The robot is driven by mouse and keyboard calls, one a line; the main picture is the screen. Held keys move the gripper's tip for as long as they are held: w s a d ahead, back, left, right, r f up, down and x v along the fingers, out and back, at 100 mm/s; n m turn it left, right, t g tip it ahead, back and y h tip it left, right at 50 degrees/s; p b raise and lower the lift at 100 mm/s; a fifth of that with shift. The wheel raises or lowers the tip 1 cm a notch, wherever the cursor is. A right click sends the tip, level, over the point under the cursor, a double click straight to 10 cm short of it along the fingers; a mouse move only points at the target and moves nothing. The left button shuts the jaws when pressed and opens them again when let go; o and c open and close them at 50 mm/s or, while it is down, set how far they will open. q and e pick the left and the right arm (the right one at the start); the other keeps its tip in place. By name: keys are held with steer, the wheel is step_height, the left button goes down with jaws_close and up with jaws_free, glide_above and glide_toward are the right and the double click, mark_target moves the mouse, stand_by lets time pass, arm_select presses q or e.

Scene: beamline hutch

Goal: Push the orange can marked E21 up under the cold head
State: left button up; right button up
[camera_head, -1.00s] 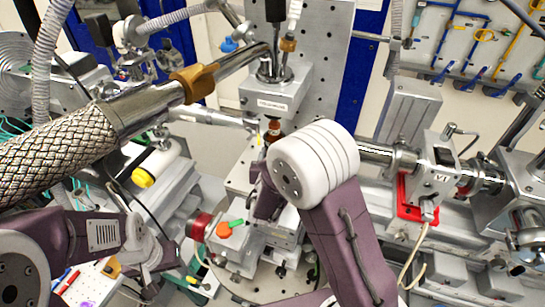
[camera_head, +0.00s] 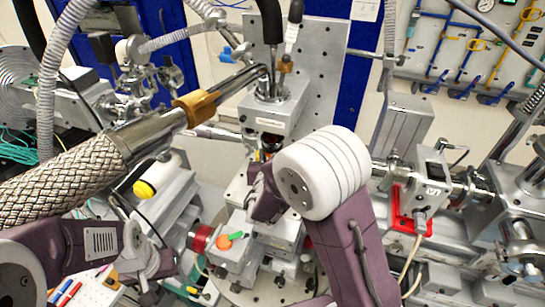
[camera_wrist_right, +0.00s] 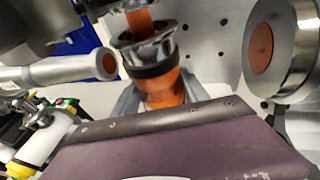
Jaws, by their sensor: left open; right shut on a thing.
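The orange can (camera_wrist_right: 166,90) stands upright in the right wrist view, with a dark band and a flared steel collar at its top. A narrower orange piece (camera_wrist_right: 139,22) rises above the collar. In the head view, only a small dark-orange part (camera_head: 267,146) shows below the cold head's labelled block (camera_head: 275,116). The E21 mark cannot be read. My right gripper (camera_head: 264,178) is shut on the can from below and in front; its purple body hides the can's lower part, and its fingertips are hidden. My left gripper (camera_head: 150,272) is open at lower left, away from the can.
A braided hose with a steel tube (camera_head: 150,135) crosses from the left to the cold head. A horizontal nozzle (camera_wrist_right: 60,72) and a round steel flange (camera_wrist_right: 282,48) flank the can. A red bracket (camera_head: 408,210) stands on the right, and an orange-green knob (camera_head: 229,240) below.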

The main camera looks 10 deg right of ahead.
steer(key=shift+r, duration=0.5)
steer(key=shift+f, duration=0.1)
stand_by(0.3)
steer(key=shift+b, duration=0.35)
steer(key=shift+r, duration=0.3)
